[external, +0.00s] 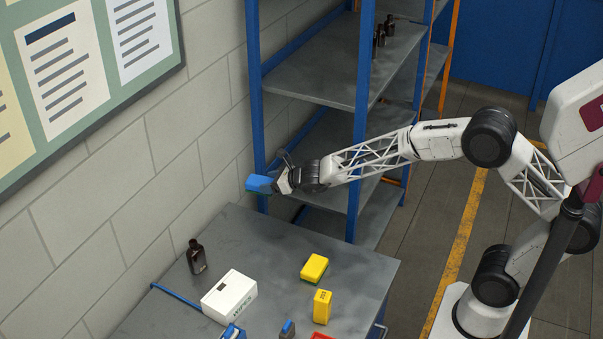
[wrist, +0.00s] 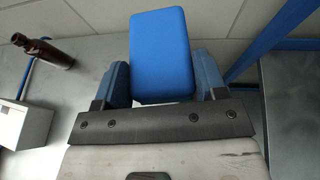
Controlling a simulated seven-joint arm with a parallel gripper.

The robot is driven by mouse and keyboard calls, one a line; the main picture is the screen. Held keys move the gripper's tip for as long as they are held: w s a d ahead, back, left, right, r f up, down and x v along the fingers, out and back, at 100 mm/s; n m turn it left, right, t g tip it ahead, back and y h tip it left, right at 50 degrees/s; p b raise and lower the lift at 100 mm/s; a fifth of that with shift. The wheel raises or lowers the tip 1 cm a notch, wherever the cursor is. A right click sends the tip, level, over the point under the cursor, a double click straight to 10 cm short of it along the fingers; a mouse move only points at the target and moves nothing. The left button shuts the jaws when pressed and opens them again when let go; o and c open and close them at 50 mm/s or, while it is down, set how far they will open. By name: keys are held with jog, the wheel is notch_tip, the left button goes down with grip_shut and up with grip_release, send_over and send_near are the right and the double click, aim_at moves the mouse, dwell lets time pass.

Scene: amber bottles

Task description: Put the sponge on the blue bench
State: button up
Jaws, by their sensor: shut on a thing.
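My gripper (external: 279,181) is shut on a blue, rounded block (external: 259,184), which looks like the sponge. In the wrist view the blue block (wrist: 162,50) sits between the two blue fingers of my gripper (wrist: 164,88) and sticks out beyond them, slightly tilted. In the external view my gripper and the block are in the air near the wall, above the far end of the bench (external: 350,262). The bench has a grey metal top and a blue frame part at its right front. The block's underside is hidden.
On the bench are a dark bottle (external: 196,257), a white wipes box (external: 229,297), a yellow block (external: 314,268), a yellow box (external: 322,307) and small items at the front. A blue-post shelf (external: 362,110) stands behind my forearm. The bench's far end is clear.

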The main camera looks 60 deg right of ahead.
jog(key=shift+s+a+f+n+y, duration=0.25)
jog(key=shift+a+f+n+y, duration=0.1)
jog(key=shift+a+n+y, duration=0.2)
jog(key=s+a+f+n+g+y, duration=0.2)
jog(key=s+a+n+y, duration=0.1)
jog(key=s+a, duration=0.1)
jog(key=s+a+f+n+g+y, duration=0.3)
jog(key=s+a+n, duration=0.1)
jog(key=s, duration=0.2)
jog(key=s+a+f+n+g+y, duration=0.2)
jog(key=s+a+n+g+y, duration=0.1)
jog(key=s, duration=0.3)
jog(key=shift+a+f+n+y, duration=0.35)
jog(key=shift+a+n, duration=0.1)
jog(key=shift+a, duration=0.2)
send_over(252, 247)
jog(key=shift+f, duration=0.7)
jog(key=shift+f, duration=0.1)
jog(key=shift+f, duration=1.65)
jog(key=shift+f, duration=0.15)
